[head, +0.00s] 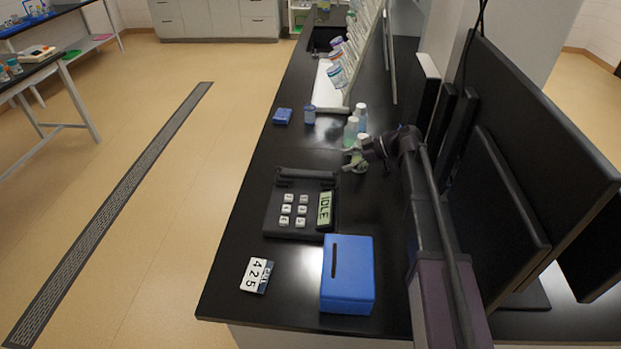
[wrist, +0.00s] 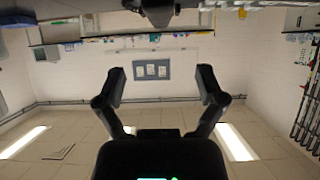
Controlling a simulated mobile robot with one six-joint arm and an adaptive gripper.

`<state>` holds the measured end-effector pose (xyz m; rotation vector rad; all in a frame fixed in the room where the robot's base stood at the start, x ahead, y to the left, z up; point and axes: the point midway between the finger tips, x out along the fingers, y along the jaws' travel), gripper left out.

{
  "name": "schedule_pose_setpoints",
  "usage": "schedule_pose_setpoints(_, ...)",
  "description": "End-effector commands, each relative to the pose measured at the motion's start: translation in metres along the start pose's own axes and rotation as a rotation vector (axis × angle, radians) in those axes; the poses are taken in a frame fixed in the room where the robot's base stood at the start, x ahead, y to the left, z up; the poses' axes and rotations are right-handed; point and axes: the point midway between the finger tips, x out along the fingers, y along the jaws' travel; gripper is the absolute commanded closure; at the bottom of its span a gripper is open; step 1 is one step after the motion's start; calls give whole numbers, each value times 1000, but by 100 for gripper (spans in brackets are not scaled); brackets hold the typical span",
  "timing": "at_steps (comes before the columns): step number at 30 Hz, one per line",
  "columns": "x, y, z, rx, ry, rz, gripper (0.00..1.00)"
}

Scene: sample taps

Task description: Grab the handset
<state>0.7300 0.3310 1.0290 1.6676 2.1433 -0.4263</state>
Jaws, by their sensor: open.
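The handset (head: 305,176) appears as a dark bar lying along the far edge of the black phone base (head: 271,222). The base has several white keys and a display (head: 325,208) reading IDLE. My gripper (head: 366,153) is beyond and to the right of the phone in the head view, apart from the handset and near small bottles. In the wrist view my gripper (wrist: 162,78) has its two dark fingers spread wide with nothing between them. The handset does not clearly show in the wrist view, which looks across the room upside down.
A blue slotted box (head: 348,285) and a card marked 425 (head: 257,275) lie on the near black bench. Bottles (head: 350,132) stand beside my gripper. Monitors (head: 490,190) line the right side. A small blue item (head: 282,116) lies beyond the phone.

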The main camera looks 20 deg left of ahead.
Motion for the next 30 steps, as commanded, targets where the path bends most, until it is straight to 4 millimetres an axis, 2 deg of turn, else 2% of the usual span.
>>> schedule_pose_setpoints(8,-4,1,2,3,0,5,11)
schedule_pose_setpoints(13,4,1,4,3,0,5,11)
schedule_pose_setpoints(17,19,1,5,4,0,6,11)
schedule_pose_setpoints(24,55,1,6,3,0,6,11)
schedule_pose_setpoints(30,76,2,4,4,0,7,11)
